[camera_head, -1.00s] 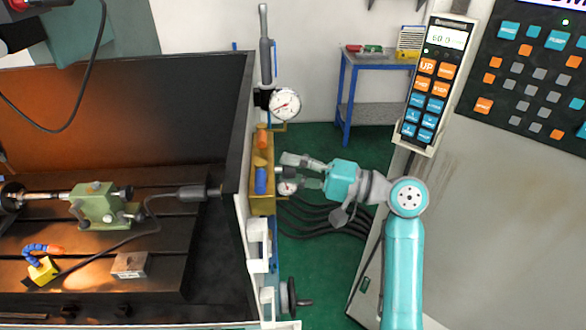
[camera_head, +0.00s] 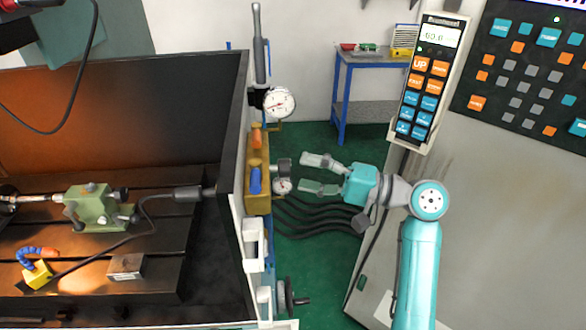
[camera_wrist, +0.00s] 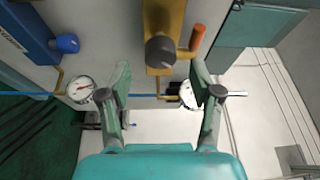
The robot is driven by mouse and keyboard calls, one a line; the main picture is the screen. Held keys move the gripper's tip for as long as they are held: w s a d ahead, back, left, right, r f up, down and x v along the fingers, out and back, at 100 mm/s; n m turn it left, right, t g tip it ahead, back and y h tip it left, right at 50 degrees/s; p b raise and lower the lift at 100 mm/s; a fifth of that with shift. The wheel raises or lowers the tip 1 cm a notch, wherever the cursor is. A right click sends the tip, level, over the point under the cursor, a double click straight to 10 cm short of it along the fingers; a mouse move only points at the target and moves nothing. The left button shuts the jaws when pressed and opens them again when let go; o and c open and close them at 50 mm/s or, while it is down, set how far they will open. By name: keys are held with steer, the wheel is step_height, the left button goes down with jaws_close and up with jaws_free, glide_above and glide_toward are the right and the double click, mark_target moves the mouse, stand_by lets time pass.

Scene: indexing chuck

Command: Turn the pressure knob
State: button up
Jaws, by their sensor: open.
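A dark grey round knob (camera_head: 283,167) sticks out from the right side of a yellow block (camera_head: 256,203). I take it for the pressure knob. In the wrist view the knob (camera_wrist: 160,52) appears centred, beyond and between my fingertips. My gripper (camera_head: 303,173) is open and empty. Its fingertips point left at the knob and stay apart from it, with a small gap. A small round gauge (camera_head: 282,186) sits just below the knob.
An orange handle (camera_head: 256,136) and a blue handle (camera_head: 255,180) sit on the block. A larger dial gauge (camera_head: 279,103) is above. Dark hoses (camera_head: 315,218) run below my gripper. A control pendant (camera_head: 427,85) hangs at right. Green floor is open behind.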

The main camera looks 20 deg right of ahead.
steer(key=v, duration=0.7)
steer(key=shift+s+d, duration=0.1)
steer(key=shift+d, duration=0.05)
